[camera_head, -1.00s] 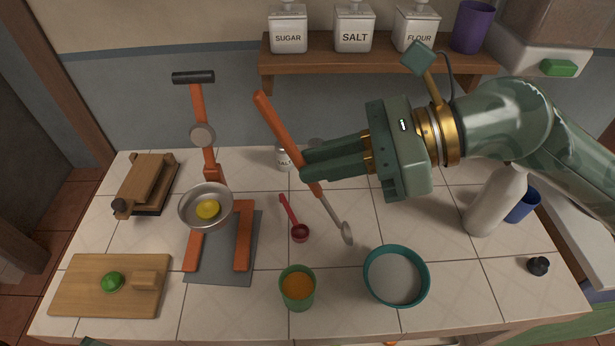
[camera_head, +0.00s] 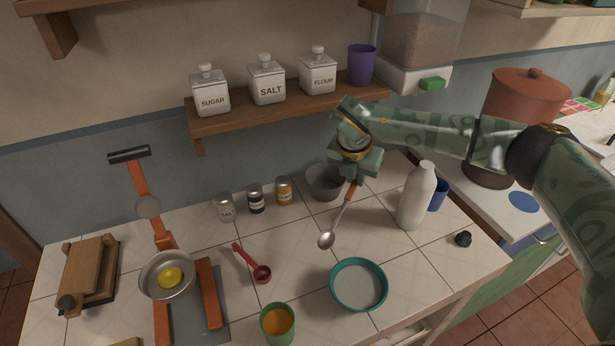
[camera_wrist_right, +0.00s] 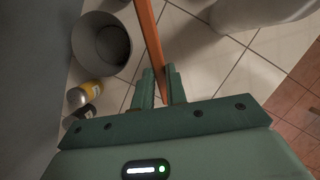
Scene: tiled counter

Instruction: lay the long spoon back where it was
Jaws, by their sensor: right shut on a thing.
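The long spoon has an orange handle (camera_head: 348,194) and a metal bowl (camera_head: 327,240). My right gripper (camera_head: 353,177) is shut on its handle, with the spoon slanting down and left in the head view. The spoon's bowl shows above the tiles, behind the teal bowl (camera_head: 333,287); I cannot tell whether it touches the counter. In the right wrist view the orange handle (camera_wrist_right: 149,40) runs between the two fingers (camera_wrist_right: 161,88). The upper end of the handle is hidden in the head view. My left gripper is not in view.
A grey pot (camera_head: 325,184) stands just left of my right gripper, with spice jars (camera_head: 255,199) beside it. A white bottle (camera_head: 416,197) and blue cup (camera_head: 438,195) stand to the right. A red measuring spoon (camera_head: 261,273) lies left. Tiles around the spoon's bowl are clear.

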